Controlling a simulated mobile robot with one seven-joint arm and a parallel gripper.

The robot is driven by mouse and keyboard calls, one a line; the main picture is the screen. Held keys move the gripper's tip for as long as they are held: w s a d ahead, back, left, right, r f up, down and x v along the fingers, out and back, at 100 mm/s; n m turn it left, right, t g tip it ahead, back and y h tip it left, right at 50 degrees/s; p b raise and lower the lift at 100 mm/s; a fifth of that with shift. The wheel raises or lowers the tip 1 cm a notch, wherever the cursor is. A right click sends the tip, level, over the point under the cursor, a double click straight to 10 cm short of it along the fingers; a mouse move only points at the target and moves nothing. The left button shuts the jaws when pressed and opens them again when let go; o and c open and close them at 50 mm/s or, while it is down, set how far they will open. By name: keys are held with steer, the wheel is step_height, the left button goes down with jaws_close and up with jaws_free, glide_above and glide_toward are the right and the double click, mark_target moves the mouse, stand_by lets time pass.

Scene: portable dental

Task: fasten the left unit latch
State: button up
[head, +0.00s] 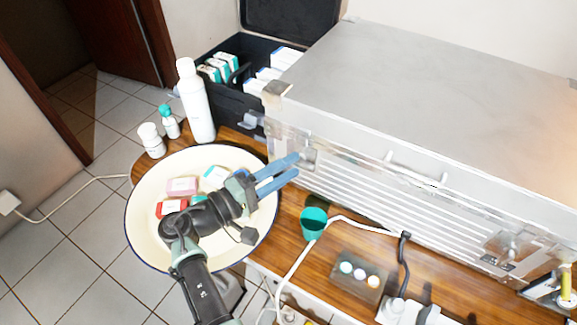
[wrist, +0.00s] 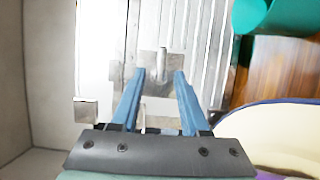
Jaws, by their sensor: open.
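The silver unit (head: 430,85) is a large metal case on the wooden table, with its lid down. Its left latch (head: 308,155) is a small metal piece on the front face near the left corner. In the wrist view the latch (wrist: 155,62) lies straight ahead, with a plate and an upright tab. My gripper (head: 296,166) has blue fingers, is open and empty, and points at the latch. In the wrist view my gripper (wrist: 160,74) has its fingertips on either side of the latch's lower part. I cannot tell whether they touch it, or whether the latch is fastened.
A cream basin (head: 150,235) with small boxes lies under my arm. A white bottle (head: 196,105) and an open black case (head: 245,85) stand behind. A teal cup (head: 313,223) and a cable sit in front of the unit. The right latch (head: 503,245) is farther along.

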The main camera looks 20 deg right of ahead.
steer(key=v, duration=1.2)
steer(key=shift+a, duration=0.2)
steer(key=shift+f, duration=0.1)
